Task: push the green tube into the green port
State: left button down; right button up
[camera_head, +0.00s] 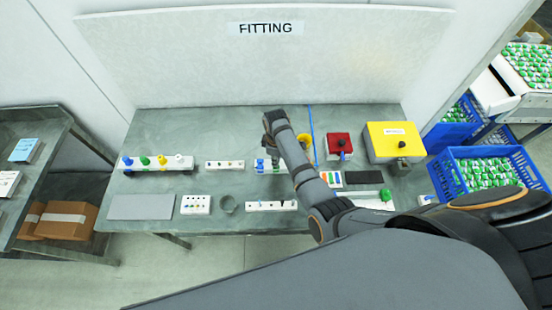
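My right arm reaches in from the lower right, and its gripper (275,152) points down over the middle of the bench. Its fingers are small and dark, so I cannot tell if they are open or shut. A small green piece, possibly the green tube (276,164), shows just by the fingers, beside a blue one (260,166). I cannot tell whether it is held. I cannot tell which part is the green port. My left gripper is not in view.
A green knob (386,195) is at the right. Blue crates (485,167) stand beyond the bench.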

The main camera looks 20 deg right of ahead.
jog(key=shift+o, duration=1.2)
jog(key=shift+r, duration=0.15)
notch_tip(320, 180, up, 7)
jog(key=shift+r, duration=0.15)
